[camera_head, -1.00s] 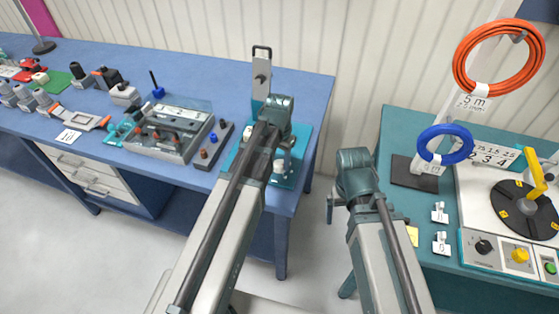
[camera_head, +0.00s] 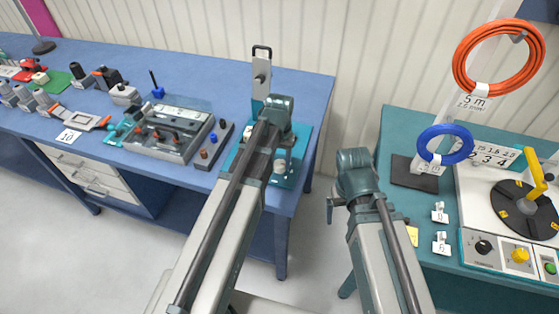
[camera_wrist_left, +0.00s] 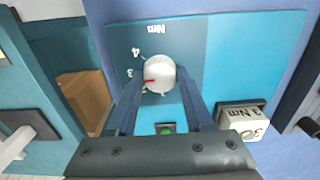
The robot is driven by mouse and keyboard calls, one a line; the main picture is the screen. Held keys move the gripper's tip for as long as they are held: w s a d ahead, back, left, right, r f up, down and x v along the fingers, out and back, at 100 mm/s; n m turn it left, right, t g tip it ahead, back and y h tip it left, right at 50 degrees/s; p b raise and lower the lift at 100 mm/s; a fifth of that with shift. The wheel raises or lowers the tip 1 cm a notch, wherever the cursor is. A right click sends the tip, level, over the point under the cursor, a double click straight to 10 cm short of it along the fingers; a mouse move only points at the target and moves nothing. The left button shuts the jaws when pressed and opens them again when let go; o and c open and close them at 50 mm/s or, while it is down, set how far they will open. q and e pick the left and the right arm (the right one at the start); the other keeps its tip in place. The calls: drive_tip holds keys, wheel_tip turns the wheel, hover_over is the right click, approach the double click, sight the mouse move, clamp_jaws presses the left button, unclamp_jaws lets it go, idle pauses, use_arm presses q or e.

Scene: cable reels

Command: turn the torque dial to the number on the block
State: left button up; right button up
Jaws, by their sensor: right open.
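In the left wrist view a round white dial (camera_wrist_left: 159,74) with a red mark sits on a teal panel (camera_wrist_left: 225,65). Numbers, among them 3 and 4, stand around it. The red mark points left, close to the 3; its exact reading is unclear. A block (camera_wrist_left: 244,122) with a white face marked "3" and "Nm" lies right of the dial. My left gripper (camera_wrist_left: 160,82) has one finger on each side of the dial; whether they touch it is unclear. In the head view my left gripper (camera_head: 279,150) is over the teal stand. My right gripper (camera_head: 331,208) is open and empty, away from the panel.
A green button (camera_wrist_left: 167,129) lies below the dial, between my fingers. A grey tray (camera_head: 170,130) stands left of the panel on the blue bench (camera_head: 225,75). At the right a teal table (camera_head: 400,125) holds a reel machine with a yellow crank (camera_head: 536,175).

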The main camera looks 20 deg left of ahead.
sight(279, 163)
use_arm(q)
drive_tip(key=o, duration=0.4)
drive_tip(key=shift+c, duration=0.2)
wheel_tip(279, 163, up, 14)
drive_tip(key=p, duration=1.3)
drive_tip(key=shift+p, duration=0.4)
drive_tip(key=shift+f, duration=0.2)
wheel_tip(279, 163, down, 13)
drive_tip(key=b, duration=1.3)
drive_tip(key=shift+r, duration=0.15)
